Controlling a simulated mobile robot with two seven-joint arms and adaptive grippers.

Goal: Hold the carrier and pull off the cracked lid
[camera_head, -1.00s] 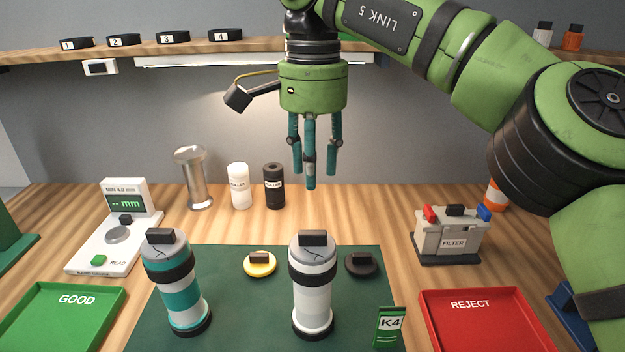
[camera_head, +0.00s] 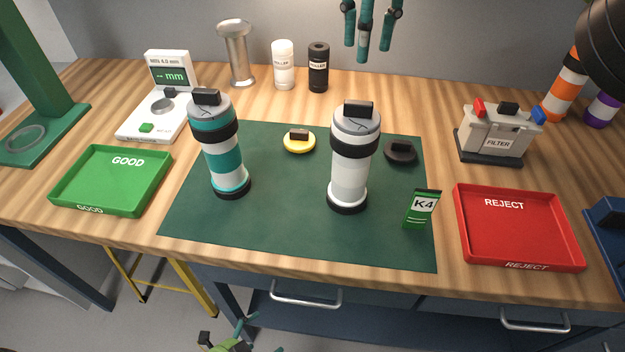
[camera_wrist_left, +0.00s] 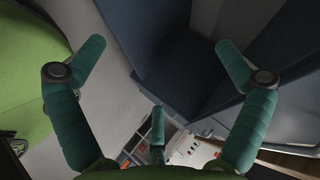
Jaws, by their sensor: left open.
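Two upright carriers stand on the green mat (camera_head: 290,235). The left carrier (camera_head: 225,165) has teal and white bands; the right carrier (camera_head: 349,172) is white and grey. Each has a black collar and base and a grey lid, the left lid (camera_head: 222,112) and right lid (camera_head: 369,121), with dark crack lines and a black grip block. My right gripper (camera_head: 364,50) hangs empty, fingers apart, behind and above the right carrier, cut by the top edge. My left gripper (camera_head: 243,326) is low in front of the bench; in the left wrist view (camera_wrist_left: 157,120) its fingers are spread and empty.
A yellow cap (camera_head: 299,146) and black cap (camera_head: 400,155) lie on the mat near a K4 packet (camera_head: 421,210). A green GOOD tray (camera_head: 90,203) is left, a red REJECT tray (camera_head: 480,254) right. A gauge (camera_head: 140,128) and filter box (camera_head: 470,135) stand behind them.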

